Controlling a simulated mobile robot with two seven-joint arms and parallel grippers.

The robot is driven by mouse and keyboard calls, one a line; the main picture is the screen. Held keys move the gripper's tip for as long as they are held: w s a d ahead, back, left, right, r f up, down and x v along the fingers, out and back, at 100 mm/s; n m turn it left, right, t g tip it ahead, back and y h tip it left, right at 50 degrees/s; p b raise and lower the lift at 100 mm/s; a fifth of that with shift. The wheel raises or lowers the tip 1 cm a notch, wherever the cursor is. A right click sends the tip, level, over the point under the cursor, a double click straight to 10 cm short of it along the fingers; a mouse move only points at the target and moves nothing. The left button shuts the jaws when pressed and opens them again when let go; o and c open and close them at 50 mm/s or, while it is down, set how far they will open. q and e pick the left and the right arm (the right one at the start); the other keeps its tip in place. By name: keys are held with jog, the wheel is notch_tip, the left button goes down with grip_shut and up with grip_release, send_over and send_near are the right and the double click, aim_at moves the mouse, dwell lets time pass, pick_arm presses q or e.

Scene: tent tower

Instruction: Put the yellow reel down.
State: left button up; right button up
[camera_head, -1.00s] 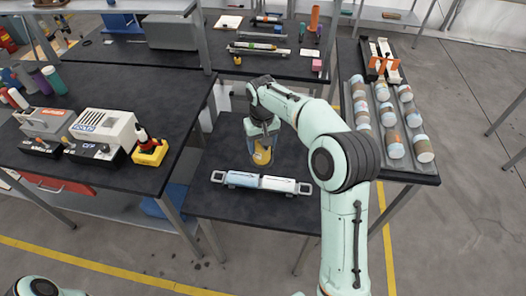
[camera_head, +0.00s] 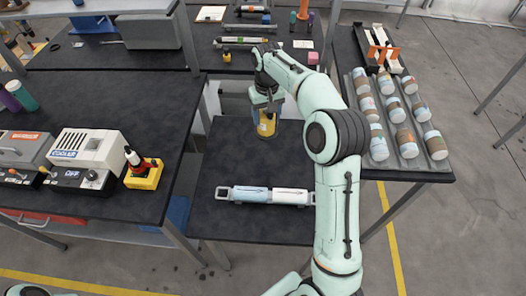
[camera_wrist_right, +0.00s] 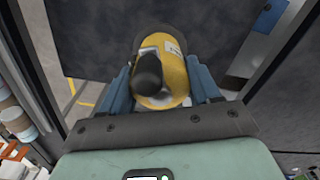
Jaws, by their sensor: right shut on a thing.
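The yellow reel (camera_head: 266,124) is in my right gripper (camera_head: 267,106), at the back edge of the low dark table (camera_head: 240,226) in the head view. It looks raised above the tabletop, with no clear contact. In the right wrist view the reel (camera_wrist_right: 176,72) sits between the two blue fingers of my right gripper (camera_wrist_right: 163,82), with a dark rounded knob facing the camera. Its far side is hidden. My left gripper is out of view.
A long blue and white piece with end handles (camera_head: 265,195) lies across the low table. Bare tabletop lies in front of and behind it. A rack of several cans (camera_head: 388,120) stands at right. A grey box machine (camera_head: 87,152) and a yellow-based tool (camera_head: 146,176) stand on the left bench.

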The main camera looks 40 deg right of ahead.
aim_at(269, 128)
jog(key=f, duration=0.2)
jog(key=s+f, duration=0.1)
jog(key=f, duration=0.2)
jog(key=shift+s+b, duration=0.15)
jog(key=shift+b, duration=0.2)
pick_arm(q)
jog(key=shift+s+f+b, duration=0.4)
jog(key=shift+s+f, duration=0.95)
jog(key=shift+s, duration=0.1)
pick_arm(e)
jog(key=shift+w+f, duration=0.2)
jog(key=shift+f, duration=2.9)
jog(key=shift+w+f, duration=0.15)
jog(key=shift+f, duration=2.9)
jog(key=shift+f, duration=0.1)
jog(key=o, duration=1.4)
jog(key=shift+f, duration=0.15)
jog(key=shift+o, duration=0.2)
jog(key=shift+s, duration=0.1)
notch_tip(269, 128, up, 12)
jog(key=shift+r+p, duration=0.2)
jog(key=shift+p, duration=0.3)
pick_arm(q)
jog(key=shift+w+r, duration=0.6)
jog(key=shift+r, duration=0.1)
